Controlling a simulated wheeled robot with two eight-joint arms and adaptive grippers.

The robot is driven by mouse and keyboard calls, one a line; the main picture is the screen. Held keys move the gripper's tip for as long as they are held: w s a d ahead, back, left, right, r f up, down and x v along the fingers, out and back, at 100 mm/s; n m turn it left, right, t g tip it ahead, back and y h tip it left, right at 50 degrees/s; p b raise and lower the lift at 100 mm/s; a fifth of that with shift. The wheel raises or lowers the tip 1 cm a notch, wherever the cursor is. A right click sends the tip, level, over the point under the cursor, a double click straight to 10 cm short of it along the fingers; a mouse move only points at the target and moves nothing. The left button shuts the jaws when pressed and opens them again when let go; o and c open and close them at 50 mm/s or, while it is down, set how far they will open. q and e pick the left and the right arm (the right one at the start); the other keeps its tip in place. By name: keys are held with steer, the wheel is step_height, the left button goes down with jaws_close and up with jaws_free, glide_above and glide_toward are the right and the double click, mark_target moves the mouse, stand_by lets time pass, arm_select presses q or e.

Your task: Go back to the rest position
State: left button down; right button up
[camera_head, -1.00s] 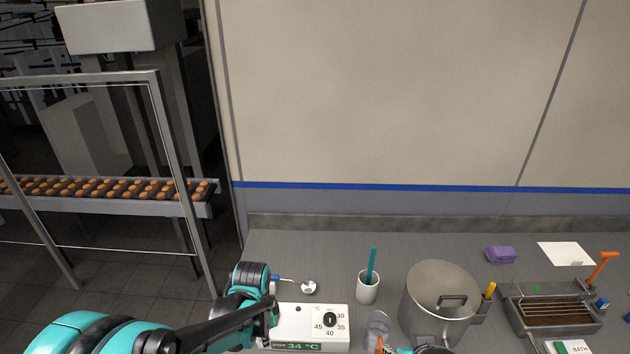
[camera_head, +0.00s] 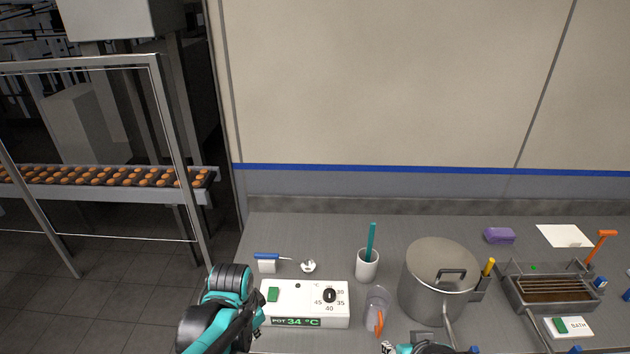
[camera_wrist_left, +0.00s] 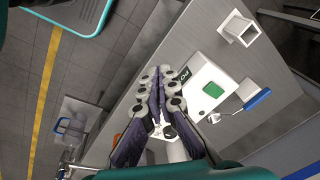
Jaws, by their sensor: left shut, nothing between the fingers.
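My left arm comes in at the bottom left of the head view, and my left gripper (camera_head: 246,324) is beside the left end of the white control box (camera_head: 335,312). In the left wrist view the dark fingers of this gripper (camera_wrist_left: 158,78) are together with nothing between them. The box, with its green switch, also shows there (camera_wrist_left: 205,92), to the right of the fingers. A teal and white part of my right gripper (camera_head: 402,348) shows at the bottom edge of the head view, in front of the pot; its fingers cannot be made out.
A lidded steel pot (camera_head: 432,270), a white cup (camera_head: 367,266) with a teal tool, and a clear jug (camera_head: 377,300) stand on the counter. A steel bath (camera_head: 518,299) is at right. The back middle counter is clear.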

arm_select(q)
steer(key=s+a+f+n+t+b, duration=0.3)
steer(key=s+n+b, duration=0.5)
steer(key=b, duration=0.3)
steer(key=shift+f+n+t+b, duration=0.35)
steer(key=shift+f+n+t, duration=0.15)
steer(key=shift+f+t, duration=0.5)
